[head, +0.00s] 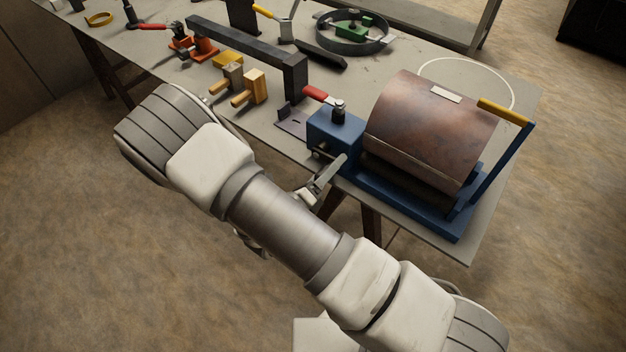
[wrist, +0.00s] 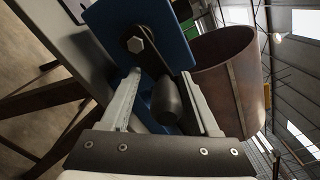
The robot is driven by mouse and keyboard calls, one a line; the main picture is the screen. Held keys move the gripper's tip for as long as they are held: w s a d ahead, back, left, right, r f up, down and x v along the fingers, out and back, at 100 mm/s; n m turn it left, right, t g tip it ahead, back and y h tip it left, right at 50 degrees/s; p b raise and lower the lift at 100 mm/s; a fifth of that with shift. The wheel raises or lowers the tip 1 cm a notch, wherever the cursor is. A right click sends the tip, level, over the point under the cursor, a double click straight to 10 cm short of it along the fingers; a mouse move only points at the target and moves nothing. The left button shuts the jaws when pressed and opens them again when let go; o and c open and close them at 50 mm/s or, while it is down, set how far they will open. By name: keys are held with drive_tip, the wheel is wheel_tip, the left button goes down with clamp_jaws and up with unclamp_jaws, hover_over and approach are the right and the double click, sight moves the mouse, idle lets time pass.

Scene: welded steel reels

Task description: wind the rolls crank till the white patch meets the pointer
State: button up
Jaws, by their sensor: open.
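The rolls (head: 410,205) are a blue-framed machine at the table's right end, carrying a curved rusty-brown sheet (head: 425,130). The white patch (head: 446,95) lies on top of the sheet. A blue post with a yellow bar (head: 503,111) stands at its right; I cannot tell whether this is the pointer. In the wrist view, the crank's dark arm (wrist: 148,55) hangs from a hex bolt on the blue housing, with a dark rounded grip (wrist: 167,101). My gripper (wrist: 162,78) is open, with one finger on each side of the grip. It also shows beside the housing in the head view (head: 330,175).
The grey table (head: 400,75) holds a dark beam (head: 240,52), yellow blocks (head: 250,88), orange clamps (head: 203,48) and a dark ring with a green part (head: 352,32). A red-handled tool (head: 318,95) is close to the blue housing. Open floor lies in front.

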drive_tip(key=v, duration=1.7)
drive_tip(key=w+d+m+b, duration=0.2)
drive_tip(key=w+d+m, duration=0.1)
drive_tip(key=m, duration=0.1)
drive_tip(key=w+d+m+b, duration=0.2)
drive_tip(key=w+m+b, duration=0.1)
drive_tip(key=w+m, duration=0.1)
drive_tip(key=w+d+m+b, duration=0.2)
drive_tip(key=w+d+m, duration=0.1)
drive_tip(key=w+m, duration=0.1)
drive_tip(key=shift+d+r, duration=0.15)
drive_tip(key=shift+d, duration=0.15)
clamp_jaws()
idle(0.3)
